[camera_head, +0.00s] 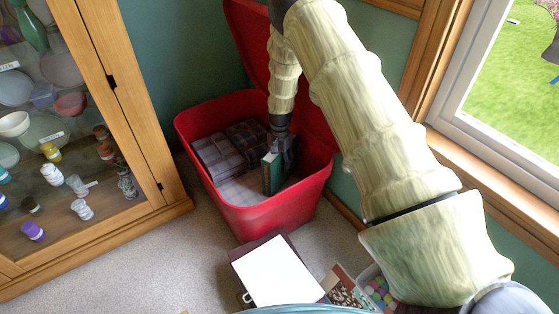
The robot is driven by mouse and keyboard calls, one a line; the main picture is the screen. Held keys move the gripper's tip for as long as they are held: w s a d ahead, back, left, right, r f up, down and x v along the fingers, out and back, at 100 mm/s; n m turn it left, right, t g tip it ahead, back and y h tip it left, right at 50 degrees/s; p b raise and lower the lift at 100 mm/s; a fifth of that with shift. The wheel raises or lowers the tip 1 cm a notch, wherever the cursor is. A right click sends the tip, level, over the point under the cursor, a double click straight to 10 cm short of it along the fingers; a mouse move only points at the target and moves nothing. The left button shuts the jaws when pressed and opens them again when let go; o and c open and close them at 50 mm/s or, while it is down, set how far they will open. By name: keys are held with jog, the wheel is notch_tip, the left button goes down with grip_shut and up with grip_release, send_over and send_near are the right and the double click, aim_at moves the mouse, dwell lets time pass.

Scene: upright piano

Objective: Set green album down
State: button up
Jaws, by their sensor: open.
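A green album (270,173) stands on its edge inside the red bin (245,219), toward the bin's right side. It is thin, with a green cover side and a dark edge. My gripper (279,156) points down into the bin right at the album's upper right part. The jaws are open. The fingers partly cover the album, and I cannot tell whether they touch it. The album's lower edge is close to the bin floor or the things lying there; the exact contact is not clear.
Dark plaid boxes (217,158) fill the bin's left and back. The red lid (247,45) stands open behind. A glass-fronted wooden cabinet (160,187) is at left, a window (480,95) at right. A white-topped binder (278,272) lies on the carpet in front.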

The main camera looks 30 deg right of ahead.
jog(key=shift+r, duration=0.15)
jog(key=shift+r+p, duration=1.45)
jog(key=shift+r, duration=2.25)
jog(key=shift+a, duration=0.1)
